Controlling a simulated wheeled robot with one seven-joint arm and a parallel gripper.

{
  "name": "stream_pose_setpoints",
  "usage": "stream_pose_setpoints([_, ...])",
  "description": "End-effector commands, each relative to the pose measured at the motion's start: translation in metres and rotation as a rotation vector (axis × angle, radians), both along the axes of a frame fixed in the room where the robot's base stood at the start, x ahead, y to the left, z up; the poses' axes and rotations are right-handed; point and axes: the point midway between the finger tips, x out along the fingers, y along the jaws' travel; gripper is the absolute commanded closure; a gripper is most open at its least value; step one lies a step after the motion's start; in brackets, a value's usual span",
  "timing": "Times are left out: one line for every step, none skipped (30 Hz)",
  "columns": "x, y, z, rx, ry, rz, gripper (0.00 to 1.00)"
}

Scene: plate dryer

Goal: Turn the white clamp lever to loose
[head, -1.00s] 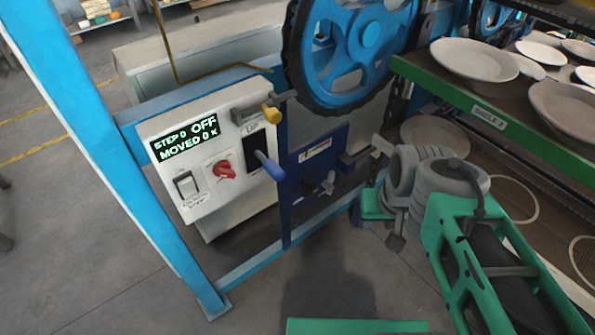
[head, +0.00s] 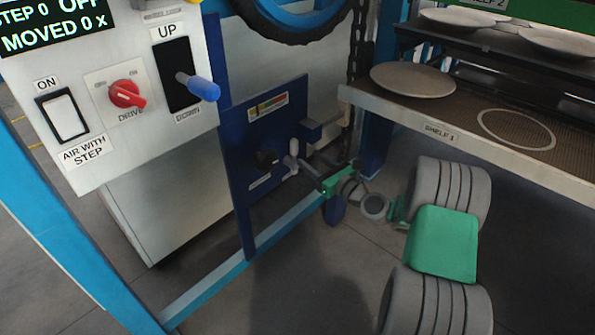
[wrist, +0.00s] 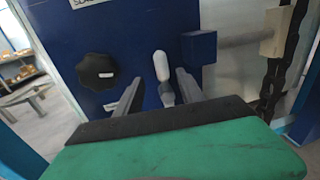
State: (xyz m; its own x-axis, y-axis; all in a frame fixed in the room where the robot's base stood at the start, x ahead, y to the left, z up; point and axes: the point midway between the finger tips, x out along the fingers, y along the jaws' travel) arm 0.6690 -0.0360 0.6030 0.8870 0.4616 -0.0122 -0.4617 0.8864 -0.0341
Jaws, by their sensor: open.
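The white clamp lever (head: 291,155) is on a dark blue upright panel (head: 265,120) below the blue wheel in the head view. In the wrist view the lever (wrist: 162,66) points up, with its grey base lower down. My gripper (wrist: 160,78) is open, with one finger showing on each side of the lever. No grip on it shows, and I cannot tell whether a finger touches it. In the head view my gripper (head: 311,172) is close to the lever from the right, its fingers partly hidden against the panel.
A black knob (wrist: 99,72) is left of the lever, and a blue block (wrist: 199,47) is right of it. A hanging chain (wrist: 283,60) is further right. The control box (head: 130,95) and the plate shelf (head: 470,130) flank the panel. Grey floor is open in front.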

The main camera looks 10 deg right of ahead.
Motion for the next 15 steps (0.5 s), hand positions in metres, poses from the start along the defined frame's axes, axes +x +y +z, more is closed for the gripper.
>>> stream_pose_setpoints([0.003, -0.002, -0.003, 0.026, -0.001, -0.008, 0.54])
stream_pose_setpoints([0.006, -0.001, -0.002, 0.035, 0.000, -0.009, 0.54])
stream_pose_setpoints([0.010, 0.002, -0.001, 0.036, -0.001, -0.007, 0.54])
stream_pose_setpoints([0.014, 0.004, -0.001, 0.034, -0.001, -0.006, 0.54])
stream_pose_setpoints([0.019, 0.007, -0.001, 0.034, -0.001, -0.006, 0.54])
stream_pose_setpoints([0.026, 0.011, -0.001, 0.034, -0.002, -0.006, 0.54])
stream_pose_setpoints([0.031, 0.014, -0.002, 0.032, -0.001, -0.006, 0.54])
stream_pose_setpoints([0.037, 0.017, -0.002, 0.032, -0.001, -0.005, 0.54])
stream_pose_setpoints([0.044, 0.020, -0.001, 0.031, -0.001, -0.005, 0.54])
stream_pose_setpoints([0.049, 0.023, -0.001, 0.031, -0.001, -0.006, 0.54])
stream_pose_setpoints([0.053, 0.025, -0.002, 0.032, -0.001, -0.005, 0.54])
stream_pose_setpoints([0.059, 0.027, -0.002, 0.030, 0.001, -0.006, 0.54])
stream_pose_setpoints([0.062, 0.029, -0.001, 0.031, 0.000, -0.006, 0.54])
stream_pose_setpoints([0.065, 0.030, 0.000, 0.030, 0.000, -0.007, 0.54])
stream_pose_setpoints([0.067, 0.031, 0.000, 0.030, 0.001, -0.008, 0.54])
